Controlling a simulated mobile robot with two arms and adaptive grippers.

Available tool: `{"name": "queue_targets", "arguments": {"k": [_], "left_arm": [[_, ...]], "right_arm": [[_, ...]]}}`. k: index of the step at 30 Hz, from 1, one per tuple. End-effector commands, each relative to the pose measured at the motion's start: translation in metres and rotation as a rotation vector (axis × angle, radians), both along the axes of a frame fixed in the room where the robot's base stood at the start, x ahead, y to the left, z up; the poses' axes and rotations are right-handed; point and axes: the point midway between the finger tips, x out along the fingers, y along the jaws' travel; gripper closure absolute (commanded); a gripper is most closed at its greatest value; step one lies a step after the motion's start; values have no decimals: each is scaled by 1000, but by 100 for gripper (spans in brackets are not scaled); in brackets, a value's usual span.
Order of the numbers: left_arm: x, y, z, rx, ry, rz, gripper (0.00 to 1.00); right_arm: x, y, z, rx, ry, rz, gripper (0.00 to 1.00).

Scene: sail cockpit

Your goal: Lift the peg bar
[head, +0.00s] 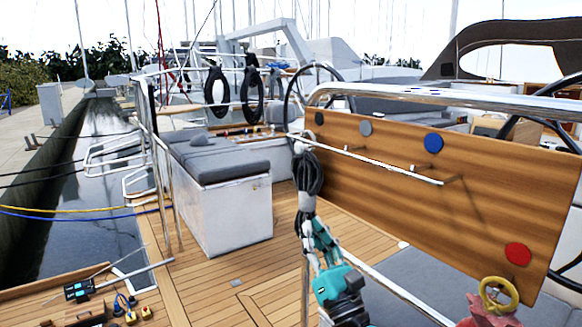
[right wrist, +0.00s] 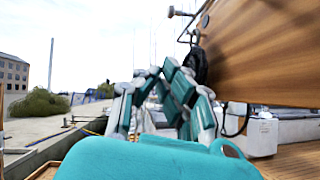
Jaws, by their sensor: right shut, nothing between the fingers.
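The peg bar (head: 375,162) is a thin pale metal bar. It runs across the front of a wooden board (head: 400,215), sloping down to the right, on short pegs. A coil of black rope (head: 308,172) hangs at its left end. My right gripper (head: 309,222), teal and grey, is just below the coil in the head view. My left gripper is not in view.
Coloured discs, blue (head: 433,142) and red (head: 518,253), sit on the board. A metal rail (head: 430,97) runs along its top. A yellow ring (head: 499,294) is at lower right. A grey-cushioned bench (head: 222,165) stands left. The wooden deck (head: 225,265) between is mostly clear.

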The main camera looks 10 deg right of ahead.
Motion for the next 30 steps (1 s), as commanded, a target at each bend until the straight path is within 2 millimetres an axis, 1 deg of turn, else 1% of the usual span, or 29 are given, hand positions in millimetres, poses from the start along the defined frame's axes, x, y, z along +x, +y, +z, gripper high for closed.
{"name": "queue_targets", "arguments": {"k": [6, 10, 14, 16, 21, 23, 27, 30], "left_arm": [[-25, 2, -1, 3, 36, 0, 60], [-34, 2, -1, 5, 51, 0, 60], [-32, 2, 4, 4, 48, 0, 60], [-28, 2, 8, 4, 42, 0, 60], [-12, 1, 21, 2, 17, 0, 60], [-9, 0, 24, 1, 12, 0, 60], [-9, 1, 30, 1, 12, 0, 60], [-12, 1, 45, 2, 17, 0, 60]], "right_arm": [[0, 0, 1, -2, -3, -1, 100], [1, 0, 2, 0, -1, -1, 100], [9, 2, 10, 1, -2, 0, 100], [18, 4, 17, 1, -2, 0, 100], [47, 11, 39, 2, -3, 1, 100], [57, 14, 46, 3, -2, 1, 100], [80, 19, 61, 3, 0, 2, 100], [84, 17, 80, 0, 0, 0, 100]]}}
